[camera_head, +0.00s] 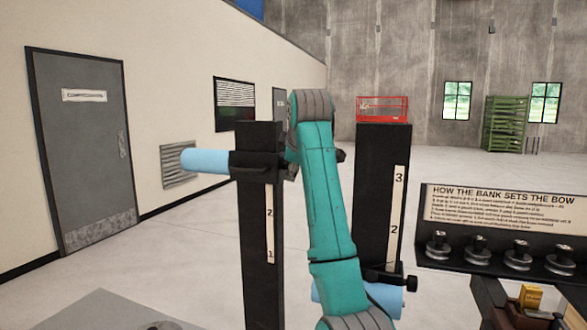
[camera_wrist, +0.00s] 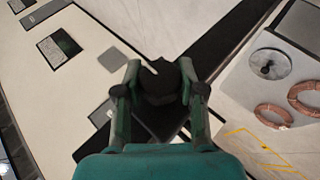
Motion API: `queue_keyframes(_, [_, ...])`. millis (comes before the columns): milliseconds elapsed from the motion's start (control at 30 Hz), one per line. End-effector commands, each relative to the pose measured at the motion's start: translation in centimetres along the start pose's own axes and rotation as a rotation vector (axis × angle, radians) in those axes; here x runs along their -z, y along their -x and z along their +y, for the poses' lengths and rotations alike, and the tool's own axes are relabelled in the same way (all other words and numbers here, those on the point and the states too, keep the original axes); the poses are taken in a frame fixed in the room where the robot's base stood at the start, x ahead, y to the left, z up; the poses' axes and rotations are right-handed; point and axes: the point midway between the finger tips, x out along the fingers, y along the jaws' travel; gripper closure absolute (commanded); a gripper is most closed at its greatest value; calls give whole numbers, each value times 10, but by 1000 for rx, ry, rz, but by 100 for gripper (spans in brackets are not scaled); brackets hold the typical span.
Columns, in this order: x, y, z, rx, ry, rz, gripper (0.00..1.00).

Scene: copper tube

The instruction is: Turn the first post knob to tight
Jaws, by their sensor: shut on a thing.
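In the wrist view my gripper (camera_wrist: 161,76) is shut on a dark knob (camera_wrist: 160,88), with one green finger on each side of it. In the head view my teal arm reaches up beside the left black post (camera_head: 259,230), which has a scale marked 2 and 1. A black collar (camera_head: 255,166) on this post carries a light blue roller (camera_head: 205,161) sticking out to the left. The knob side of this collar is mostly hidden by my arm, and I cannot read whether the knob is tight or loose.
The right black post (camera_head: 372,190), scaled 3 and 2, has its own small black knob (camera_head: 411,283) low down. A sign panel (camera_head: 505,208) stands at the right above several metal weights. In the wrist view copper coils (camera_wrist: 273,115) lie on a grey surface at the right.

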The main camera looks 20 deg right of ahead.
Motion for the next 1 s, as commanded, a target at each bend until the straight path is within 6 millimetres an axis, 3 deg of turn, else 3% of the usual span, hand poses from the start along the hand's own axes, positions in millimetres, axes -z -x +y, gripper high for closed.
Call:
queue_keyframes(467, [0, -1, -1, 15, -6, -1, 96])
queue_keyframes(500, [0, -1, -1, 15, -6, -1, 53])
queue_keyframes(567, [0, -1, -1, 15, -5, -1, 38])
queue_keyframes(600, [0, -1, -1, 15, -5, -1, 35])
queue_keyframes(1000, [0, 7, 0, 11, -5, 1, 35])
